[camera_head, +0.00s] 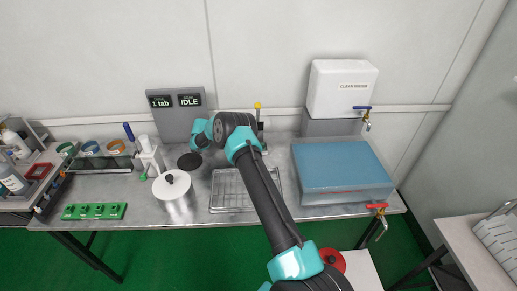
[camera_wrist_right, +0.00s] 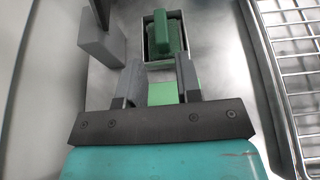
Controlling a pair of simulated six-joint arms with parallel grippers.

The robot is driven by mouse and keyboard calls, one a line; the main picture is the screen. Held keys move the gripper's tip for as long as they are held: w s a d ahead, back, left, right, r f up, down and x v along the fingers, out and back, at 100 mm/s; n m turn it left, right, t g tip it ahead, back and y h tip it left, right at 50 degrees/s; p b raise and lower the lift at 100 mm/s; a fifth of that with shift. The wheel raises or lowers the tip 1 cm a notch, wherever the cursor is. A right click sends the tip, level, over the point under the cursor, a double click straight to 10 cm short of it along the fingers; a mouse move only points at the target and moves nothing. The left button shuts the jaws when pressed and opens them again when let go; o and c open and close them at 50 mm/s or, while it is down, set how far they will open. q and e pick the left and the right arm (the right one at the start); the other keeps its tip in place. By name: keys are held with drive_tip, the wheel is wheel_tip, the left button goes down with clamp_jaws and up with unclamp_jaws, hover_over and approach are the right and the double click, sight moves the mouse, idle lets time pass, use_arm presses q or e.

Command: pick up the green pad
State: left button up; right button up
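A green pad (camera_wrist_right: 168,38) with a rounded green upper part sits in a small open grey holder, seen at the top of the right wrist view. My right gripper (camera_wrist_right: 160,72) has its fingers apart, just short of the holder in that view. A pale green patch (camera_wrist_right: 162,94) shows between the fingers; I cannot tell whether it is touched by them or lies behind. In the head view my right gripper (camera_head: 203,137) hangs over the back of the metal table, partly hidden by its wrist. The holder cannot be made out there. My left gripper is not in view.
A wire rack (camera_head: 231,192) lies right of the lidded white pot (camera_head: 173,190). A grey display stand (camera_head: 178,112) is behind my gripper. A blue-topped basin (camera_head: 342,172) and a clean water tank (camera_head: 341,90) stand at right. A grey block (camera_wrist_right: 101,45) stands left of the holder.

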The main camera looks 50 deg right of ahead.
drive_tip(key=shift+x, duration=1.1)
drive_tip(key=shift+s+d, duration=0.1)
drive_tip(key=x, duration=0.5)
clamp_jaws()
